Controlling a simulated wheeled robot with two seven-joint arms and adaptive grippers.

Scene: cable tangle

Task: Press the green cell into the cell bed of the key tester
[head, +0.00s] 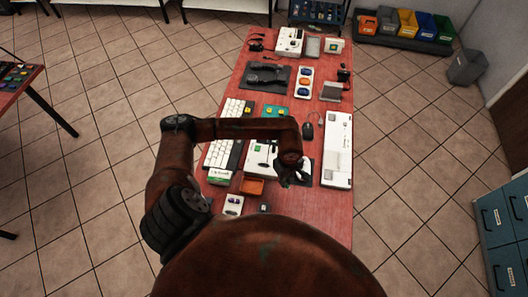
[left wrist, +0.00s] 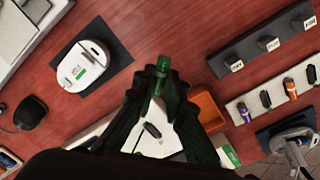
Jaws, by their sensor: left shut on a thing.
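My left gripper (head: 293,179) is in the middle of the red table, near a white panel. In the left wrist view, its fingers (left wrist: 160,78) are shut on the green cell (left wrist: 162,64), which sticks out past the fingertips. Below the fingers lies a white surface (left wrist: 160,145) with a dark oblong piece on it; in the head view this seems to be the white panel (head: 262,160). A white rounded device (left wrist: 82,72) with a green label lies on a black mat (left wrist: 112,54), left of the gripper. I cannot tell for sure which is the key tester. No cell bed shows clearly. My right gripper is not in view.
An orange tray (left wrist: 208,106) is close to the right of the fingers. A white tray with several fobs (left wrist: 272,100) and a dark rack with labels (left wrist: 262,50) lie farther right. A black mouse (head: 307,130) and keyboard (head: 228,140) are nearby. Bare tabletop shows ahead of the fingers.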

